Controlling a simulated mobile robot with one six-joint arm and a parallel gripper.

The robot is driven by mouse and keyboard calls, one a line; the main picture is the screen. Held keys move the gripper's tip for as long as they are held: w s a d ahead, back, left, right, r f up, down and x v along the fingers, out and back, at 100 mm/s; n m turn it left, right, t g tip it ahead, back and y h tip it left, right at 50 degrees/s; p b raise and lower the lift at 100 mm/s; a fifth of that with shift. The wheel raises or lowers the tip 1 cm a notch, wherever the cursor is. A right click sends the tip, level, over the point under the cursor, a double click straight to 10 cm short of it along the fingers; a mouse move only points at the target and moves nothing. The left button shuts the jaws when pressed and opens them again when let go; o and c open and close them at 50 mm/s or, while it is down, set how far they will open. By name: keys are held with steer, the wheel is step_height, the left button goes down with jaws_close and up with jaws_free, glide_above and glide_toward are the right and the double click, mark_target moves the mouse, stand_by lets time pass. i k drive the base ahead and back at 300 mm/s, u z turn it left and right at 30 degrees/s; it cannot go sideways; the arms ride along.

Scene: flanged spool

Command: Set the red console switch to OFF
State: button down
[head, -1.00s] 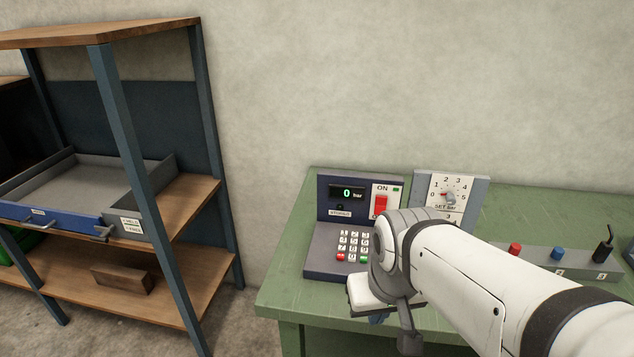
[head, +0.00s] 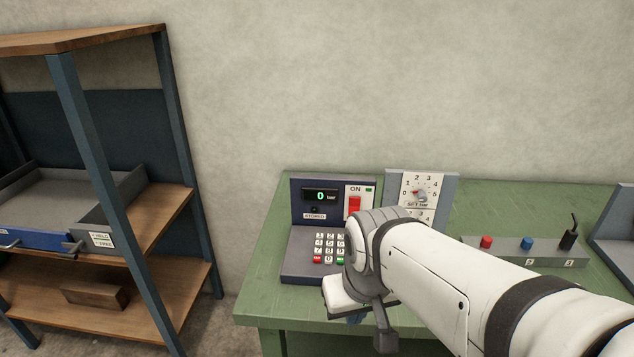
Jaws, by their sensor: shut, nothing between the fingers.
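The red console switch (head: 354,206) is a red rocker on a white plate at the right of the dark console (head: 300,238). The word ON and a small green light (head: 368,190) are above it. The plate's lower end is hidden behind my arm. My gripper (head: 346,298) is in front of the console, low and near the table's front edge, and apart from the switch in the picture. It is shut and empty, with its fingertips mostly hidden.
A dial panel (head: 422,190) stands right of the console. A grey strip with a red button (head: 487,242), a blue button (head: 528,244) and a black lever (head: 569,238) lies further right. The green table (head: 500,210) is bare behind it. A shelf rack (head: 170,110) stands left.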

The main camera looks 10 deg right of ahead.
mark_target(355, 201)
steer(key=u, duration=0.7)
steer(key=k, duration=1.2)
steer(key=z, duration=0.65)
steer(key=i, duration=1)
steer(key=z, duration=0.05)
